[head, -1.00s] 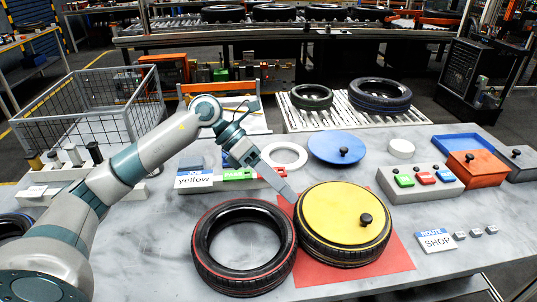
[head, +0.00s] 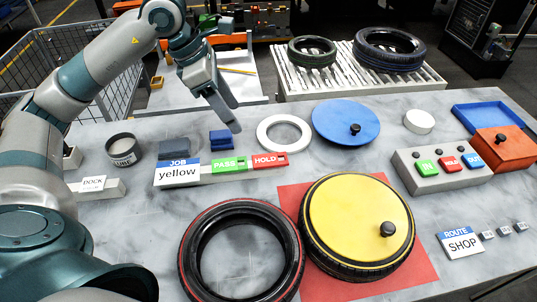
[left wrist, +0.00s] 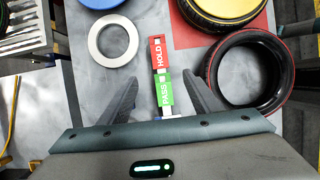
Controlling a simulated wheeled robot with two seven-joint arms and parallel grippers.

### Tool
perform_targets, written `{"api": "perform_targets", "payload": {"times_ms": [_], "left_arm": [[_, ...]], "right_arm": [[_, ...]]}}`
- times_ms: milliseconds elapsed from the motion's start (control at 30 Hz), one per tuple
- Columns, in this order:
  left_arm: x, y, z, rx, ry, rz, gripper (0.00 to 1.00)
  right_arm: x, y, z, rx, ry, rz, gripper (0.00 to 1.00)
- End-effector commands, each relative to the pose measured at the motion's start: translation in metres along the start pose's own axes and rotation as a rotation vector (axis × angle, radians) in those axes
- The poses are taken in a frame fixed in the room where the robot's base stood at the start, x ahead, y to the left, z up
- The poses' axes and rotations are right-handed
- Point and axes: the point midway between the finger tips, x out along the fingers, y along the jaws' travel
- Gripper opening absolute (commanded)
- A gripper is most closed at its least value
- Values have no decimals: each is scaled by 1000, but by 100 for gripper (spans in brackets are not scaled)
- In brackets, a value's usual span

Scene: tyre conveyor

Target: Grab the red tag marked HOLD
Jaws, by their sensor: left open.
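The red HOLD tag (head: 270,161) lies at the right end of a low grey holder, beside the green PASS tag (head: 228,165). In the left wrist view the HOLD tag (left wrist: 157,52) is beyond the PASS tag (left wrist: 164,94). My left gripper (head: 233,118) is in the air above and behind the tags. In the left wrist view its open fingers (left wrist: 158,88) stand either side of the tag strip, with nothing held. My right gripper is not in view.
A white ring (head: 284,119) and blue lid (head: 346,122) lie behind the tags. A red-rimmed tyre (head: 190,255) and yellow-lidded tyre (head: 350,222) stand in front. A button box (head: 432,180) is at right. A JOB yellow sign (head: 178,173) is left of the tags.

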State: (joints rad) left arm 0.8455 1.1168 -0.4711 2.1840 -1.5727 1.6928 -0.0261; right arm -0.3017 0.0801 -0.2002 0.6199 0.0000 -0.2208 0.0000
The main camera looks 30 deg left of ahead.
Motion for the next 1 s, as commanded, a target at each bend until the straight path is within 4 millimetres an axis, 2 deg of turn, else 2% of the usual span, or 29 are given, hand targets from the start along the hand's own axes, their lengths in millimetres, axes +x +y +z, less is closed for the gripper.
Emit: {"api": "perform_targets", "payload": {"times_ms": [267, 433, 567, 1000], "left_arm": [[1, 0, 0, -1, 0, -2, 58], [12, 0, 0, -1, 1, -3, 58], [30, -1, 1, -1, 2, -7, 58], [105, -1, 2, -3, 1, -5, 58]], "right_arm": [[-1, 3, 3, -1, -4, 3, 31], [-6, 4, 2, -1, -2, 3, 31], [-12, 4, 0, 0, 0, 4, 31], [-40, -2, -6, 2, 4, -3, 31]]}}
